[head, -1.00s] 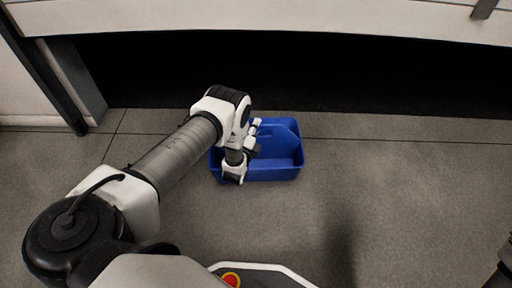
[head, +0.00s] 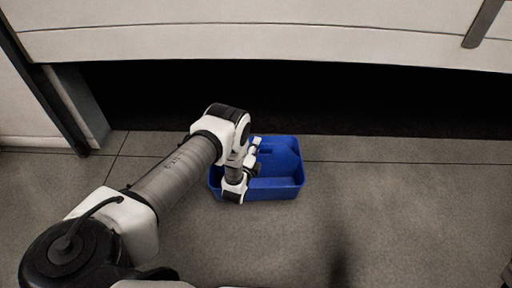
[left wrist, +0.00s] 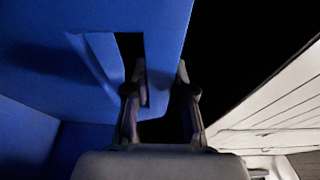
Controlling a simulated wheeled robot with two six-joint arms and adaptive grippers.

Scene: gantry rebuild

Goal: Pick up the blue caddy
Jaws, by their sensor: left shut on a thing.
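The blue caddy (head: 276,192) is an open tray with a raised middle wall, upright near the centre of the head view. My left gripper (head: 256,162) reaches in over its left part. In the left wrist view the two fingers (left wrist: 160,105) straddle the edge of the caddy's slotted blue wall (left wrist: 160,22), and the gripper is shut on it. My arm hides the caddy's left side. Whether the caddy's base touches the floor cannot be told. My right gripper is not in view.
A pale cabinet or bench front (head: 270,42) hangs above a dark gap behind the caddy. A dark upright post (head: 75,105) stands at the left. The grey tiled floor (head: 400,220) is clear to the right of the caddy.

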